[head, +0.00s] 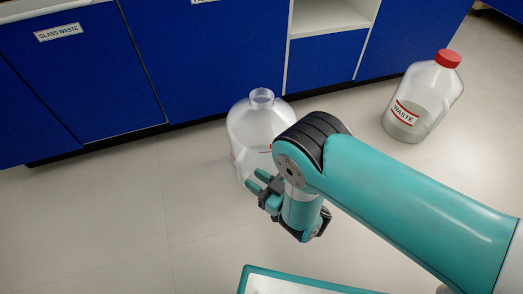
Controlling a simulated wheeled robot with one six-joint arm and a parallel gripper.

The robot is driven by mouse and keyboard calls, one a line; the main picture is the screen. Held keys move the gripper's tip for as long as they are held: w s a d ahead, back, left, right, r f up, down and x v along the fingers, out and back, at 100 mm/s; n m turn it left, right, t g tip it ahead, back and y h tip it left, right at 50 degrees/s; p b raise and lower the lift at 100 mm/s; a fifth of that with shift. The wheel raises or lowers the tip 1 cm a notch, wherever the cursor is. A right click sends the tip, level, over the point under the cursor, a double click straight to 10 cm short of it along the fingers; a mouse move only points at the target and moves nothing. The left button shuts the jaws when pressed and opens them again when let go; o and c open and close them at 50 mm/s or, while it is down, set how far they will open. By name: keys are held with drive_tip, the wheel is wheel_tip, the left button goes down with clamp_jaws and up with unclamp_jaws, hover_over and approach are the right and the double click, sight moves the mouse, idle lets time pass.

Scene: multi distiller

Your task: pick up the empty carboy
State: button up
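A clear carboy (252,118) without a cap stands upright on the floor in front of the blue cabinets. It looks empty, but my arm hides its lower right part. My gripper (258,182) is in front of the carboy's lower left side in the head view. Its two teal fingers are apart with nothing visible between them. I cannot tell whether they touch the carboy or how far they are from its handle.
A second carboy (412,113) with a red cap, a WASTE label and some contents stands at the right. Blue cabinets (215,55) line the back, one labelled GLASS WASTE (58,32). Pale floor (110,225) is clear at the left.

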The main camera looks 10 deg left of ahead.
sight(242, 172)
drive_tip(key=shift+w+a, duration=0.25)
drive_tip(key=shift+a, duration=0.3)
drive_tip(key=a+b, duration=0.1)
drive_tip(key=w+a+b, duration=0.1)
drive_tip(key=b, duration=0.1)
drive_tip(key=a+f+b, duration=0.1)
drive_tip(key=shift+w+a+b, duration=0.1)
drive_tip(key=shift+w+b, duration=0.25)
drive_tip(key=shift+w, duration=0.05)
drive_tip(key=shift+w+a+r+b, duration=0.15)
drive_tip(key=shift+w+a+b, duration=0.1)
drive_tip(key=shift+a+b, duration=0.3)
drive_tip(key=shift+w+a+r, duration=0.1)
drive_tip(key=shift+r, duration=0.15)
clamp_jaws()
